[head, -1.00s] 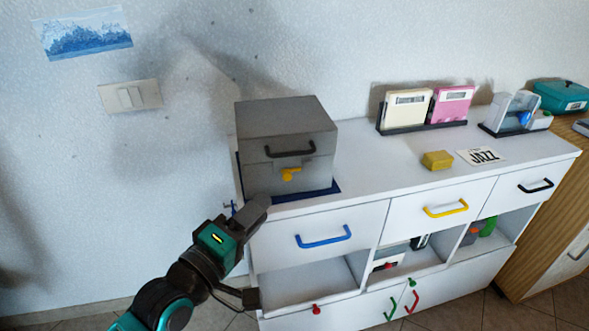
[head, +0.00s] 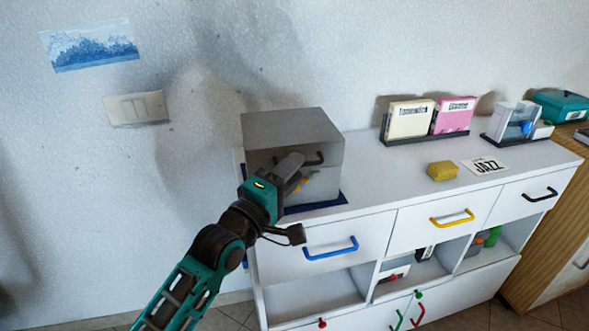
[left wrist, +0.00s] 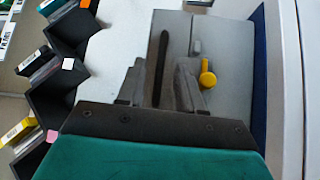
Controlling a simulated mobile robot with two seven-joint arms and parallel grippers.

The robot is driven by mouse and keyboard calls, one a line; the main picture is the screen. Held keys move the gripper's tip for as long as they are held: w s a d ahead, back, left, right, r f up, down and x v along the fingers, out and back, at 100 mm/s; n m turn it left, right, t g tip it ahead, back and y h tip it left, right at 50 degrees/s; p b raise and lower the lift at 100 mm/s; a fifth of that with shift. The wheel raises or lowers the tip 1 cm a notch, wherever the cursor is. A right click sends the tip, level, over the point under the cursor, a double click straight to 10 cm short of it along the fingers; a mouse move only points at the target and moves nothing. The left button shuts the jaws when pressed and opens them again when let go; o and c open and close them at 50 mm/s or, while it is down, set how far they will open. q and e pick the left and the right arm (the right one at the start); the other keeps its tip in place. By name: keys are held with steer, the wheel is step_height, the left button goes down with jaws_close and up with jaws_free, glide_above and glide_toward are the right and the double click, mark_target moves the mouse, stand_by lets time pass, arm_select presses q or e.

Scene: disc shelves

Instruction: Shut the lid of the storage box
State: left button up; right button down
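The storage box (head: 290,127) is a grey metal box at the left end of the white cabinet. Its lid looks down, with no gap that I can see. The front has a black handle (head: 315,162) and a yellow latch (head: 301,184). My left gripper (head: 297,163) is in front of the box, partly hiding both. In the left wrist view its two fingers (left wrist: 159,72) are apart, with the black handle (left wrist: 161,50) showing between them. The yellow latch (left wrist: 208,76) is just right of the right finger. I cannot tell whether the fingers touch the box. My right gripper is out of view.
The box stands on a dark blue mat (head: 318,203) on the white cabinet (head: 400,180). A yellow block (head: 442,171), a JAZZ card (head: 484,166) and a rack with two cases (head: 428,135) stand farther right. The cabinet top between box and block is clear.

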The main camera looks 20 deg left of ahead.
arm_select(q)
steer(key=shift+w+d, duration=0.15)
steer(key=shift+w, duration=0.45)
steer(key=shift+c, duration=0.4)
jaws_close()
